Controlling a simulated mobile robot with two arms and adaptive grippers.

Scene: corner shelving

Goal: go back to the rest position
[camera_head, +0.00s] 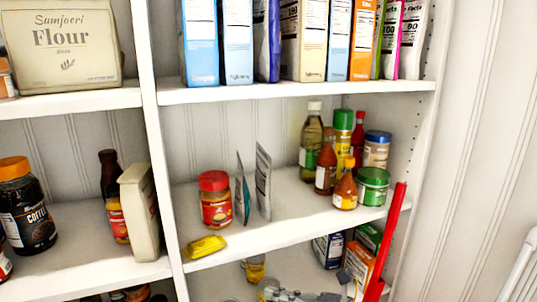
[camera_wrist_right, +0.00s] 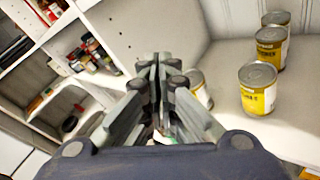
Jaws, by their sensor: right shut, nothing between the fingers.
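My right gripper (camera_wrist_right: 160,68) is shut in the right wrist view, its fingertips together with nothing between them. Several yellow cans stand on a white shelf board around it. The nearest can (camera_wrist_right: 259,90) is to the right of the fingers, and another can (camera_wrist_right: 201,88) is partly hidden behind the right finger. In the head view, grey gripper parts (camera_head: 302,296) show at the bottom edge, near the lower shelf and its cans; the picture cuts them off. My left gripper is not in view.
Boxes (camera_head: 328,250) stand on the lower shelf. A long red bar (camera_head: 387,238) slants across the right shelf edges. Free room shows mid-shelf.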

